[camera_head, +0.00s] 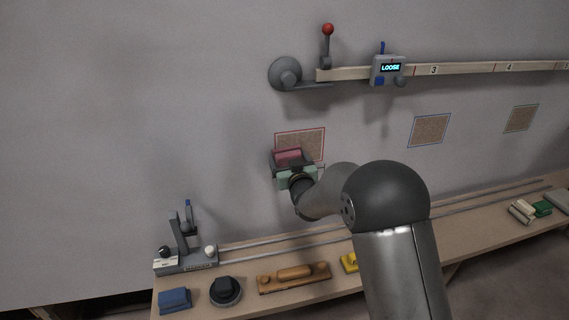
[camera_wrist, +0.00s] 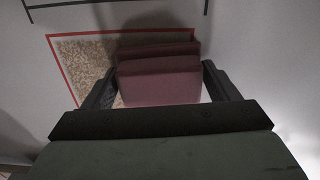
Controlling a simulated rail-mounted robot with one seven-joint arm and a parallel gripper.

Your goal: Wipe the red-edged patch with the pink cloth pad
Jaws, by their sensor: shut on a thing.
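The red-edged patch (camera_head: 311,142) is a speckled brown rectangle on the grey wall. In the wrist view its left part (camera_wrist: 84,65) shows, and the pad hides much of the rest. The pink cloth pad (camera_head: 287,156) is in front of the patch's lower left part; it also shows in the wrist view (camera_wrist: 158,80). My gripper (camera_head: 285,168) is shut on the pad, with a dark finger on each side of it in the wrist view (camera_wrist: 160,92). I cannot tell whether the pad touches the wall.
A rail (camera_head: 460,69) with a box reading LOOSE (camera_head: 388,70) runs above. Below, a bench (camera_head: 330,284) holds a blue block (camera_head: 174,300), a dark round tool (camera_head: 225,291) and a wooden-handled tool (camera_head: 293,277).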

